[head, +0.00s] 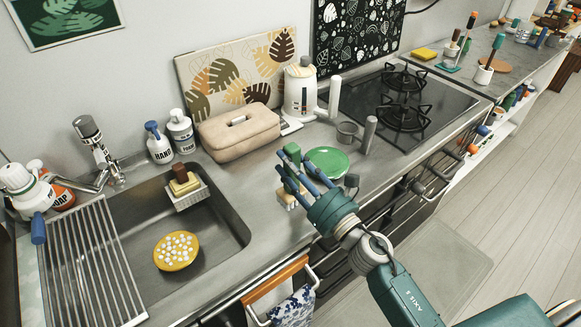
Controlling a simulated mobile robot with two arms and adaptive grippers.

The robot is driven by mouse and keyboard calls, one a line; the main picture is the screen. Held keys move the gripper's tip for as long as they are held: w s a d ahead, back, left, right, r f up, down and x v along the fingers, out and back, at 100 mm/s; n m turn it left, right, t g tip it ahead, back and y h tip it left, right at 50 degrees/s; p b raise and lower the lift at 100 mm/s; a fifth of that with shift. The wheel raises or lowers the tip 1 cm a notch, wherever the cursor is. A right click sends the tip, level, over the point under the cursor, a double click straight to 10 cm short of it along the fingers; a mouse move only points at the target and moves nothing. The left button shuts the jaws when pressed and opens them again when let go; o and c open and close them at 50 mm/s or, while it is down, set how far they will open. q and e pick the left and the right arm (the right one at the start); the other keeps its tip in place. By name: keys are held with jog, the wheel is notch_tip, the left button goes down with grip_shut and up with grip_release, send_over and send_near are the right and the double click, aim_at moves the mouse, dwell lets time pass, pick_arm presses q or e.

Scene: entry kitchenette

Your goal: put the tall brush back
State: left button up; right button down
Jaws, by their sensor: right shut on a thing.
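My right gripper (305,180), teal with blue fingers, reaches in from the lower right over the front edge of the counter. It is shut on a brush, which I take to be the tall brush. The brush's green upper end (292,152) shows above the fingers, and a pale, tan block (290,199) shows below them. The fingers hide the middle of the brush. I cannot tell whether its lower end touches the counter. My left gripper is not in view.
A green plate (326,162) lies close to my right gripper. The sink (215,208) holds a yellow dotted disc (176,251) and a caddy (188,196). A beige box (238,134), a white kettle (300,90) and a gas hob (440,97) stand behind.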

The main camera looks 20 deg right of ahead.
jog(key=shift+f, duration=0.15)
jog(key=c, duration=1.1)
grip_release()
jog(key=b+v, duration=0.1)
jog(key=v, duration=0.3)
jog(key=b+v, duration=0.2)
jog(key=v, duration=0.2)
jog(key=b+v, duration=0.1)
jog(key=v, duration=0.3)
jog(key=shift+r+b, duration=0.3)
jog(key=shift+b, duration=0.05)
